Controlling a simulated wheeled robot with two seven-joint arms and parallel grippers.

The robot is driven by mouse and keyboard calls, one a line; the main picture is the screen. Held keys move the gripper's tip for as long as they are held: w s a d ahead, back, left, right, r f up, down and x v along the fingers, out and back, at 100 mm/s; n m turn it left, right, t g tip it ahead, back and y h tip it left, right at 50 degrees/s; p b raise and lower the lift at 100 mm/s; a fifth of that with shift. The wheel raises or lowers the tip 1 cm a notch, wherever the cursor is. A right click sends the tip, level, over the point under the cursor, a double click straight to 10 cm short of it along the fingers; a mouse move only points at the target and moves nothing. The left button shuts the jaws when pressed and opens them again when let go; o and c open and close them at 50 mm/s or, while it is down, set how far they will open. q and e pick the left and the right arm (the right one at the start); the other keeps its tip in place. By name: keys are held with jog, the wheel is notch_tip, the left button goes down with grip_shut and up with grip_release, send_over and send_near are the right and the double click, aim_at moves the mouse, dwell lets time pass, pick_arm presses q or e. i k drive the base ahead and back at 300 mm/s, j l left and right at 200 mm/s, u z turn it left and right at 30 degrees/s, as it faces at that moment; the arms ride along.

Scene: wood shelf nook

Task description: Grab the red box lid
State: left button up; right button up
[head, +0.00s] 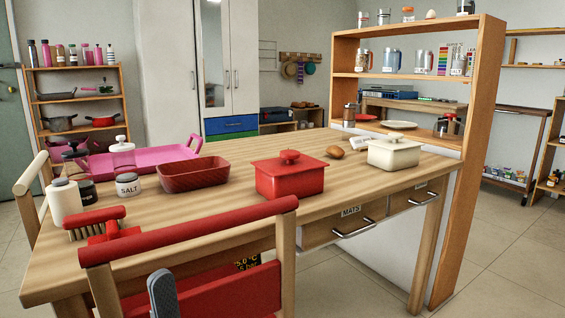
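A red box (290,184) stands upright on the wooden table, near its front edge and right of the middle. Its red lid (275,164) rests on top, with a round knob at its centre. The lid looks closed and level. Nothing touches the box or its lid. Neither of my grippers can be made out in the head view.
A dark red loaf dish (193,175) stands left of the box. A cream lidded pot (394,152) and a brown egg-like item (334,152) are to its right. A red chair (190,232) stands before the table's left part. A wooden shelf (478,120) rises behind the right end.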

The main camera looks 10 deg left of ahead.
aim_at(291, 161)
jog(key=k+j+z, duration=0.15)
jog(key=z, duration=0.2)
jog(key=k+j+z, duration=0.2)
jog(key=z, duration=0.2)
